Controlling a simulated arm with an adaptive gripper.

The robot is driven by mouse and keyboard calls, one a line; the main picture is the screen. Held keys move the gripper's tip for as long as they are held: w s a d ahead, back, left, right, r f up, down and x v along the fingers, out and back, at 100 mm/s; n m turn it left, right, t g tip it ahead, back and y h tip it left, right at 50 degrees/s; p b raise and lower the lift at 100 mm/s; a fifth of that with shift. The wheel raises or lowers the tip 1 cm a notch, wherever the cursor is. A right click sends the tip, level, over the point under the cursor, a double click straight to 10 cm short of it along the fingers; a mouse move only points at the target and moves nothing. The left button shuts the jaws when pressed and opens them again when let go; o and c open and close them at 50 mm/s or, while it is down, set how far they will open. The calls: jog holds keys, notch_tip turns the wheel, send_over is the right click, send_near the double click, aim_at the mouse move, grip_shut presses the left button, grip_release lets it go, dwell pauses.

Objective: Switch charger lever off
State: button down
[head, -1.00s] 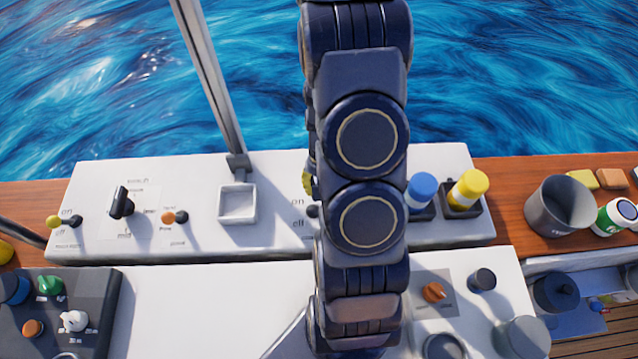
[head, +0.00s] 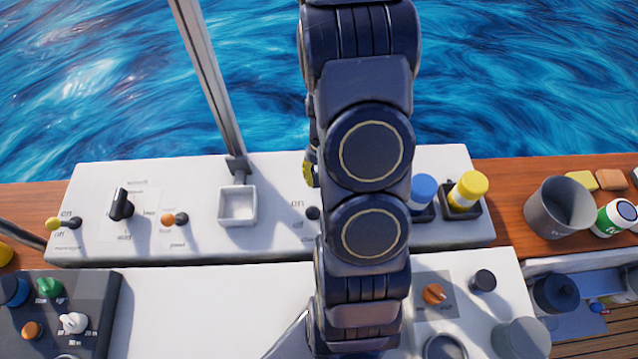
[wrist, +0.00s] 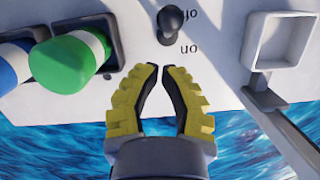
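A small black lever (wrist: 172,22) stands on the white panel between printed "off" and "on" labels. It also shows in the head view (head: 313,213), just left of my arm. I cannot tell which label it is set to. No charger label is legible beside it. My gripper (wrist: 161,68) is shut and empty, its yellow-backed fingertips almost meeting. In the wrist view the tips are near the "on" side of the lever, apart from it. In the head view my arm hides most of the gripper; only a bit of yellow finger shows.
A grey cup (head: 560,208) stands far right.

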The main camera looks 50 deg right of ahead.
notch_tip(320, 180, up, 11)
jog(key=s, duration=0.2)
jog(key=shift+a, duration=0.25)
jog(key=shift+w+f, duration=0.1)
dwell(0.5)
jog(key=s+a+r+n+h, duration=0.1)
jog(key=s+a+r+n, duration=0.2)
jog(key=a, duration=0.6)
jog(key=s+a+r+n+h, duration=0.1)
jog(key=s+a+r+n, duration=0.3)
jog(key=a+r+n, duration=0.4)
jog(key=shift+s+a+g, duration=0.25)
jog(key=shift+a+g, duration=0.05)
jog(key=shift+a, duration=0.1)
jog(key=shift+f, duration=0.1)
dwell(0.3)
